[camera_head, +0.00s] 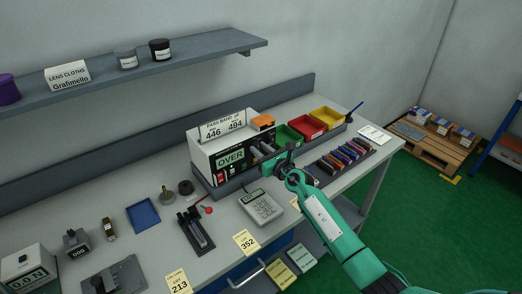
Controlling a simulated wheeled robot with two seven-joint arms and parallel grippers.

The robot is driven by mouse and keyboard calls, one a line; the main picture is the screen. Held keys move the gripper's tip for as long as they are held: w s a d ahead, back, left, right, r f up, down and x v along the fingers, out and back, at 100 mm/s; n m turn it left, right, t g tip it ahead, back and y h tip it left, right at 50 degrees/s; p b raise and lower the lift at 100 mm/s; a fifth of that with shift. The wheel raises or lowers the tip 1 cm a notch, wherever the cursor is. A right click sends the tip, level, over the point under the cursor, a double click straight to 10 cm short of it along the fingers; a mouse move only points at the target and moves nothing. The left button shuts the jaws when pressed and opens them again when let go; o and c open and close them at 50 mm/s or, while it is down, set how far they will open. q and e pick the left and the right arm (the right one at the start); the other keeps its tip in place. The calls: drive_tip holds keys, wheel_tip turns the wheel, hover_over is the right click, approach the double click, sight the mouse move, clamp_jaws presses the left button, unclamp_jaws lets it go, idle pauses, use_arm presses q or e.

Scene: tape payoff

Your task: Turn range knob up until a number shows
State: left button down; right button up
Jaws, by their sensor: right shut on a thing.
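The meter (204,154) is a white box with a dark front, standing near the middle of the bench. Its green display (230,158) reads OVER. A card (222,126) on top shows a pass band of 446 and 484. My right arm comes in from the lower right, and my right gripper (281,160) is at the right part of the meter's front. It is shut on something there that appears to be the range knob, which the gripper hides. My left gripper is not in view.
A grey calculator-like device (261,207) lies in front of the meter. Green, red (306,122) and yellow (328,116) bins stand to its right, with a rack of coloured parts (345,158) nearby. A small press with a red knob (196,228) stands left.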

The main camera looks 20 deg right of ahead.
drive_tip(key=m+p, duration=0.2)
drive_tip(key=shift+r+m, duration=0.1)
drive_tip(key=shift+m, duration=0.3)
drive_tip(key=m+p, duration=0.1)
drive_tip(key=m, duration=0.1)
drive_tip(key=shift+d+m, duration=0.1)
drive_tip(key=shift+m, duration=0.3)
drive_tip(key=m+p, duration=0.1)
drive_tip(key=m, duration=0.2)
drive_tip(key=shift+f+m+p, duration=0.2)
drive_tip(key=shift+m+p, duration=0.4)
drive_tip(key=shift+m, duration=1)
drive_tip(key=o, duration=1)
drive_tip(key=shift+c, duration=0.2)
drive_tip(key=shift+d, duration=0.1)
